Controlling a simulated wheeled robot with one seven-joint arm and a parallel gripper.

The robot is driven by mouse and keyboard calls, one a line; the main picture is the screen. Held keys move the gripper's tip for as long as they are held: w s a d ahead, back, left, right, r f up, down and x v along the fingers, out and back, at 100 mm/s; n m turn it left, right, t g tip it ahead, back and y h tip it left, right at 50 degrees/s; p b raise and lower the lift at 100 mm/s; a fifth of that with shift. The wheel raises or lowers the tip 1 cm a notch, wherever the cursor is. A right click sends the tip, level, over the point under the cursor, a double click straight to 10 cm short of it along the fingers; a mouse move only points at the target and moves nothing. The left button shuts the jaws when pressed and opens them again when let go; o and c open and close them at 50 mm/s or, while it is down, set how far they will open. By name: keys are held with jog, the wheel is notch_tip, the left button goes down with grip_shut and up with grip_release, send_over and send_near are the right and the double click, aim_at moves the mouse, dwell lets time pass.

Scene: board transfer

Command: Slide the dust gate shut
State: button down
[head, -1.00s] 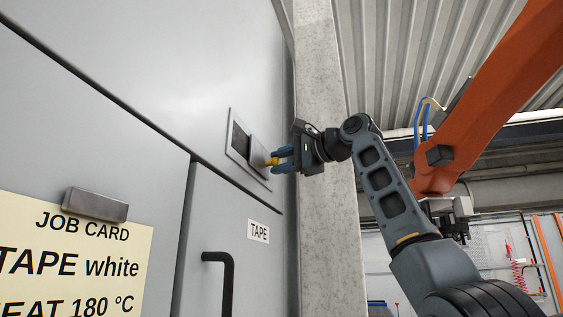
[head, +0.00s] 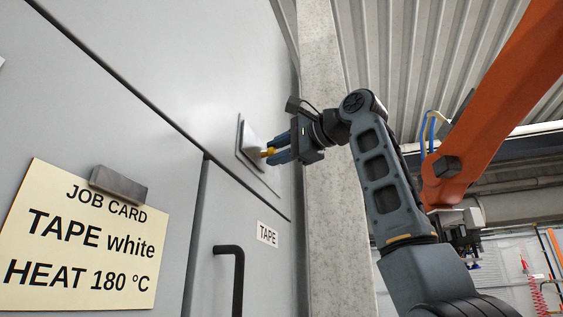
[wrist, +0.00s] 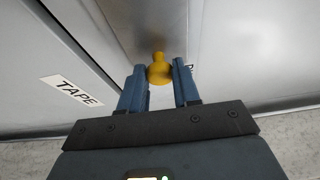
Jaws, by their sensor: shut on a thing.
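The dust gate (head: 253,135) is a pale metal plate in a raised frame (head: 240,150) on the grey cabinet wall. Its plate stands at the left part of the frame in the head view, and no dark opening shows there. A yellow knob (head: 267,152) sticks out from the plate; it also shows in the wrist view (wrist: 160,72). My gripper (head: 272,153) has its blue fingers shut on the knob, one on each side in the wrist view (wrist: 159,80). The fingers hide part of the plate and the frame's right side.
A TAPE label (head: 267,235) and a black door handle (head: 238,275) sit below the gate. A job card (head: 85,240) hangs under a metal clip (head: 118,185) at the left. A concrete column (head: 335,200) stands behind my arm. An orange robot arm (head: 480,130) is at the right.

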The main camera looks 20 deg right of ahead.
jog(key=shift+a+f, duration=0.15)
jog(key=c, duration=1)
grip_release()
jog(key=shift+s, duration=0.2)
jog(key=shift+o, duration=0.9)
jog(key=b+v, duration=0.2)
jog(key=v, duration=0.5)
jog(key=shift+s+d, duration=0.25)
jog(key=shift+s, duration=0.05)
